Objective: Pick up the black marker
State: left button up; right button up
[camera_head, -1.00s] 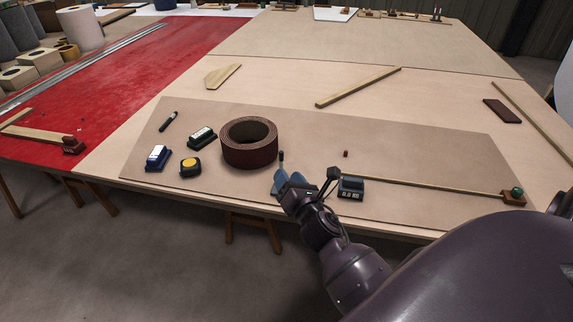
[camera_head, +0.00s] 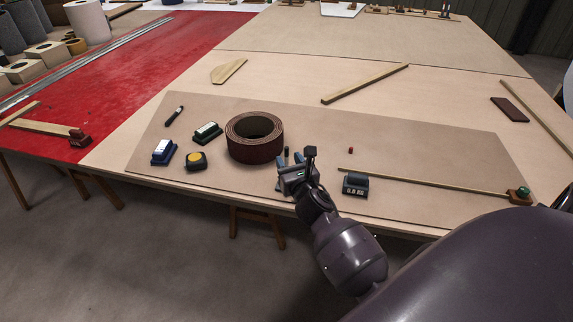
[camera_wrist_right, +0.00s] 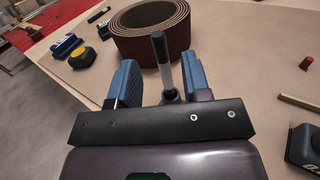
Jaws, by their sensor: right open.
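An upright pen-like thing with a black top and pale grey body, which looks like a black marker (camera_wrist_right: 166,75), stands between the fingers of my right gripper (camera_wrist_right: 159,64) in the right wrist view. The fingers are open, with a gap on each side of it. In the head view, only the dark top of this marker (camera_head: 286,151) shows above my right gripper (camera_head: 289,161); its lower part is hidden. A second dark, pen-like thing (camera_head: 174,115) lies at the left of the brown board. My left gripper is not in view.
A brown coiled roll (camera_head: 255,150) stands just behind my right gripper. A dark weight block (camera_head: 355,185) is to its right, and a small red piece (camera_head: 351,150) lies behind that.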

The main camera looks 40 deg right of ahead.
aim_at(288, 155)
jog(key=x, duration=0.3)
jog(key=shift+w+d+r, duration=0.2)
jog(key=shift+r, duration=0.1)
jog(key=shift+w+d, duration=0.2)
jog(key=shift+w, duration=0.5)
grip_shut()
